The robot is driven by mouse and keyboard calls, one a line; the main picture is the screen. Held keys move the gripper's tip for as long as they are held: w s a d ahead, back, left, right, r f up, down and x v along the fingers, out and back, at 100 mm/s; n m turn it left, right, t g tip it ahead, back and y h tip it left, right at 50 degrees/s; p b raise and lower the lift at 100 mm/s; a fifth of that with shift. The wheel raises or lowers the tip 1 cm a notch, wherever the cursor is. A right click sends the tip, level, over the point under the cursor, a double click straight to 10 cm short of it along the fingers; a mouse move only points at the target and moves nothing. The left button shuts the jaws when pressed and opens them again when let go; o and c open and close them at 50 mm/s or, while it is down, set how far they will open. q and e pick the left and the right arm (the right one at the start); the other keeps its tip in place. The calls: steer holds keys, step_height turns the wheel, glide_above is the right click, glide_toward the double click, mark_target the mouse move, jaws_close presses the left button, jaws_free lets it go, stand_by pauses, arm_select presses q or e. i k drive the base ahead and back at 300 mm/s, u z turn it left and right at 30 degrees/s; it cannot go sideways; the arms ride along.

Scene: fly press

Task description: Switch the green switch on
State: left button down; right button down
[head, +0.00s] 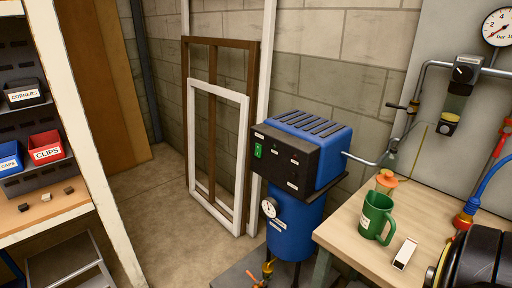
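The green switch (258,150) is a small green rocker with a white mark on it. It sits at the left of the black front panel (284,163) of a blue machine (296,205). I cannot tell from its tilt whether it is on or off. Nothing covers the switch. Neither of my grippers shows in the head view.
A workbench (338,237) stands right of the machine, with a green mug (375,217), an orange-topped item (387,178) and a white block (404,254). Frames (219,88) lean on the wall behind. A shelf with bins (46,146) stands at left. Open floor (160,225) lies between.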

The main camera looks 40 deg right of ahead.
mark_target(258, 148)
steer(key=z, duration=1.1)
steer(key=i, duration=1.25)
steer(key=z, duration=1.2)
